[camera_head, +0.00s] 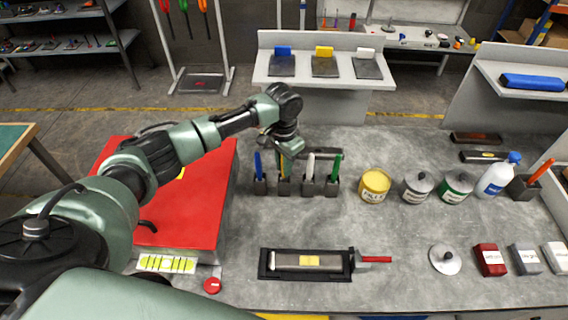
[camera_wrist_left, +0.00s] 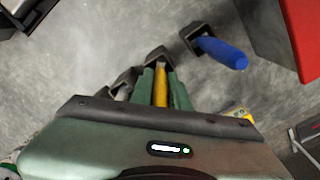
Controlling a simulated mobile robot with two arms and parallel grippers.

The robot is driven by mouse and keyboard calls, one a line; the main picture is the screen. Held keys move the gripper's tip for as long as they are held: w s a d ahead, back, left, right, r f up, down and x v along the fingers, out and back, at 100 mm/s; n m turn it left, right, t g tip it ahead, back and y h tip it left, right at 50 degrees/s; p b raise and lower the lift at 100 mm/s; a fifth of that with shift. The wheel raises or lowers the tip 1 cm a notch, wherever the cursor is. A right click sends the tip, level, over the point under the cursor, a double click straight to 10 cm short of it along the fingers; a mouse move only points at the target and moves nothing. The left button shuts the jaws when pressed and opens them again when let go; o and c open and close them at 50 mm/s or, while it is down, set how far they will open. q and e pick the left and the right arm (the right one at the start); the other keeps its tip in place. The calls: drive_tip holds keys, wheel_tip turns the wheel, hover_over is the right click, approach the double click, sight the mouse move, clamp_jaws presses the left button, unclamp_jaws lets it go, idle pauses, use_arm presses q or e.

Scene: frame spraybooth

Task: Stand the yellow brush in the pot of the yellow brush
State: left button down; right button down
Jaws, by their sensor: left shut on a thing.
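My left gripper (camera_head: 286,158) is shut on the yellow brush (camera_wrist_left: 161,88), which shows between its two fingers in the left wrist view. The gripper is over the second pot from the left (camera_head: 284,188) in a row of dark pots. The brush's far end meets or overlaps the mouth of this pot (camera_wrist_left: 158,57); I cannot tell how deep it sits. In the head view the brush is mostly hidden by the gripper. The blue brush (camera_head: 258,166) stands in the pot to its left and also shows in the left wrist view (camera_wrist_left: 222,52). My right gripper is out of view.
A white brush (camera_head: 310,166) and a green brush (camera_head: 335,167) stand in pots close on the right. Further right are a yellow tin (camera_head: 375,186), grey and green tins and a white bottle (camera_head: 498,176). A red surface (camera_head: 200,215) lies left; a black tray (camera_head: 305,264) in front.

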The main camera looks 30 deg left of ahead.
use_arm(q)
drive_tip(key=shift+f, duration=0.2)
drive_tip(key=c, duration=1.3)
unclamp_jaws()
wheel_tip(320, 180, up, 7)
drive_tip(key=shift+f+b, duration=0.1)
drive_tip(key=shift+b, duration=1.1)
drive_tip(key=shift+r, duration=0.55)
drive_tip(key=shift+f, duration=0.1)
